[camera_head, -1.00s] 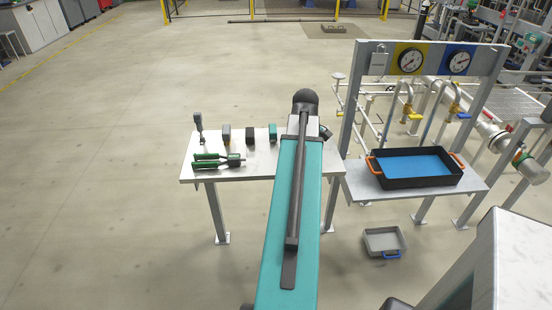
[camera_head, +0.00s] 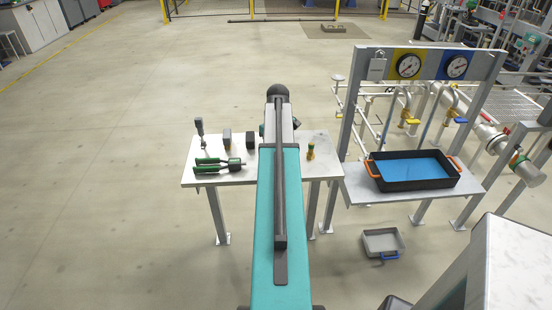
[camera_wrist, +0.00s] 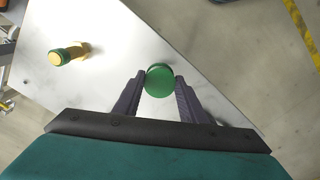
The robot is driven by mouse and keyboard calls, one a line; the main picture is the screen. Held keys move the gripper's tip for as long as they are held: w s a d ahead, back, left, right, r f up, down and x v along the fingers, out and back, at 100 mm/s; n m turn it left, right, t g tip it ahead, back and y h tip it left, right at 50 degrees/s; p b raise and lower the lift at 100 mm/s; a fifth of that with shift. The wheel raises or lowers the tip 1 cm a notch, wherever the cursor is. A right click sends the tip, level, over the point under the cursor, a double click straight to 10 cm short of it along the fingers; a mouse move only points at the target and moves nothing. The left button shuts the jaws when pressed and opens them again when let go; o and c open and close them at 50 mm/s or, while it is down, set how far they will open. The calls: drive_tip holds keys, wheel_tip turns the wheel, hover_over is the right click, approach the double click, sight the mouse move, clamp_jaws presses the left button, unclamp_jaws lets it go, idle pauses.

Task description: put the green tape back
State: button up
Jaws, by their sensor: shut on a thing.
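The green tape (camera_wrist: 159,82) shows in the wrist view as a round green disc. My gripper (camera_wrist: 160,77) is shut on it, with one dark finger on each side. The white table (camera_wrist: 120,35) lies below it; I cannot tell how high the tape is above it. In the head view my own arm hides the gripper and the tape, over the right part of the table (camera_head: 318,174).
A yellow-and-green object (camera_head: 311,151) stands on the table's right part, also in the wrist view (camera_wrist: 68,54). Green-handled pliers (camera_head: 217,165), a grey upright tool (camera_head: 200,131) and dark blocks (camera_head: 225,137) are at left. A black tray (camera_head: 412,184) stands at right.

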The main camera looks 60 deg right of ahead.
drive_tip(key=shift+w+d, duration=0.25)
drive_tip(key=shift+w, duration=0.3)
drive_tip(key=shift+f, duration=0.15)
drive_tip(key=shift+f+p, duration=0.75)
drive_tip(key=shift+f, duration=0.9)
drive_tip(key=shift+f, duration=0.15)
drive_tip(key=o, duration=0.9)
drive_tip(key=shift+r+b, duration=1.55)
drive_tip(key=shift+r, duration=4.6)
